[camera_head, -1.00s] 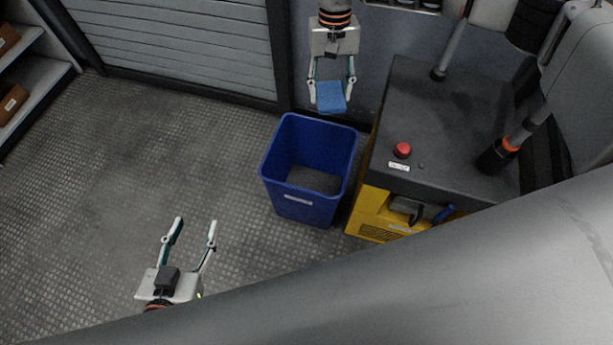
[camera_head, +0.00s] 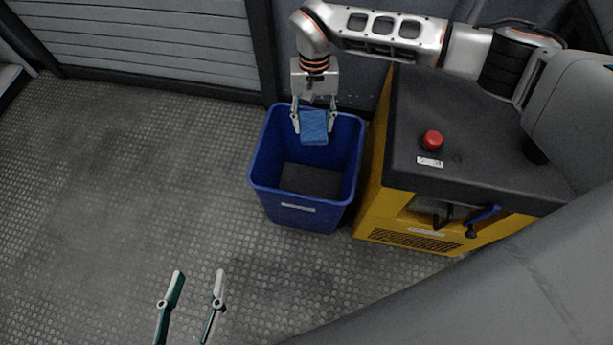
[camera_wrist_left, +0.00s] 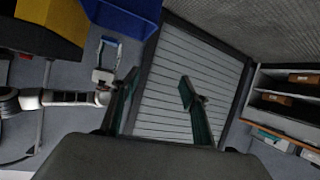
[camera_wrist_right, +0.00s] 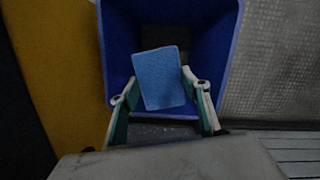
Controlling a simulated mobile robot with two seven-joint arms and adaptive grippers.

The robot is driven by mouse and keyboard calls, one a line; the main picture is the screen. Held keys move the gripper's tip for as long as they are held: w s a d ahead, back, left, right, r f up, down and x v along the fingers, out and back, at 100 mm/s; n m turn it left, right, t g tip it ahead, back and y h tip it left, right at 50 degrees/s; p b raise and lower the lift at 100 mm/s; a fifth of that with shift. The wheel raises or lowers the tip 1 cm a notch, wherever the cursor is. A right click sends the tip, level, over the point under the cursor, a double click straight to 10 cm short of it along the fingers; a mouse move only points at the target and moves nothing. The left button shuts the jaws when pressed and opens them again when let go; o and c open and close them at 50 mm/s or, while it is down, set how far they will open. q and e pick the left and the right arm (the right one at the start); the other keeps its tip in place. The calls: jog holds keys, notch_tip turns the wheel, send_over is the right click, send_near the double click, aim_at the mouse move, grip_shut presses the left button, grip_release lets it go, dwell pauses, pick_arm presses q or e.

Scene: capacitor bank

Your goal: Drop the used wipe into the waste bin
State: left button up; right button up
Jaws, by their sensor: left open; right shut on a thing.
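The used wipe (camera_head: 313,128) is a blue folded pad. My right gripper (camera_head: 314,116) is shut on it. In the head view the wipe shows over the back part of the blue waste bin (camera_head: 287,190), which stands open on the floor. In the right wrist view the wipe (camera_wrist_right: 160,78) sits between the fingers, with the bin (camera_wrist_right: 119,60) opening behind it. Its exact height above the rim is hard to tell. The bin's visible floor looks empty. My left gripper (camera_head: 196,288) is open and empty, low in the head view, in front and left of the bin.
A yellow and black machine (camera_head: 380,205) with a red button (camera_head: 432,140) stands close against the bin's right side. A ribbed shutter wall (camera_head: 150,45) is behind. The metal floor (camera_head: 130,180) left of the bin is clear.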

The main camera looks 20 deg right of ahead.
jog(key=shift+f+b, duration=0.35)
jog(key=shift+f, duration=0.8)
pick_arm(q)
jog(key=shift+s+d+f+n, duration=0.25)
jog(key=shift+d+n, duration=0.25)
jog(key=shift+d, duration=0.15)
pick_arm(e)
jog(key=shift+r, duration=0.1)
jog(key=o, duration=1.2)
jog(key=shift+c, duration=0.2)
pick_arm(q)
jog(key=shift+s, duration=0.1)
pick_arm(e)
notch_tip(320, 180, up, 12)
jog(key=w, duration=0.1)
jog(key=shift+w+d, duration=0.3)
